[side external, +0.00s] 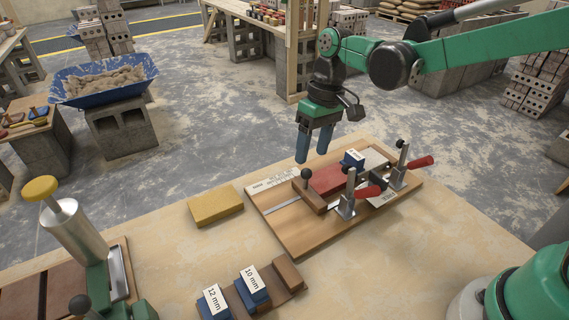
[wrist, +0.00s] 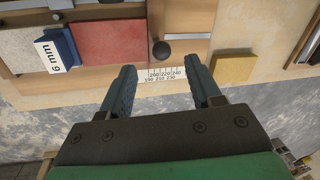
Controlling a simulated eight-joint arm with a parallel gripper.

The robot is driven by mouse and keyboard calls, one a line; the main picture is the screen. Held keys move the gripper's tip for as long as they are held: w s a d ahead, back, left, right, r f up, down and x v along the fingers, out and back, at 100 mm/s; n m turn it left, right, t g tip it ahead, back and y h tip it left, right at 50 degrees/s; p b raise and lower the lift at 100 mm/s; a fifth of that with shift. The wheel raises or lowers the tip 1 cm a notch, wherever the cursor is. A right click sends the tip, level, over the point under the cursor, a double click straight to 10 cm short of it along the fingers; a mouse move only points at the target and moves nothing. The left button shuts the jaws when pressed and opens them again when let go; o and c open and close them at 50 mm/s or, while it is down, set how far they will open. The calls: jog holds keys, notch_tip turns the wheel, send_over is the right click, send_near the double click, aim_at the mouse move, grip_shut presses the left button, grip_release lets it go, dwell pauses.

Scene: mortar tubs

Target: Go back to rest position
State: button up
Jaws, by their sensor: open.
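My gripper (side external: 314,145) hangs from the green arm above the far edge of a wooden jig board (side external: 285,236). Its two blue fingers are apart with nothing between them; the wrist view shows the open fingers (wrist: 166,88) over the scale strip. On the board lies a red block (side external: 327,180), also in the wrist view (wrist: 110,40). A blue spacer (side external: 353,157) stands at the block's far end and reads 6 mm in the wrist view (wrist: 60,50). A dark round knob (side external: 306,174) sits at the block's near end.
Two toggle clamps with red handles (side external: 368,191) (side external: 420,162) rise from the board. A yellow sponge-like block (side external: 215,205) lies left of it. Spacers marked 10 mm (side external: 252,288) and 12 mm (side external: 214,303) stand in front. A press with a yellow knob (side external: 41,188) is at left.

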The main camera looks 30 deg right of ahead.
jog(key=s+d+r+m+t+h, duration=0.2)
jog(key=s+d+r+t, duration=0.2)
jog(key=s, duration=0.6)
jog(key=shift+d+t, duration=1.15)
jog(key=shift+t, duration=0.65)
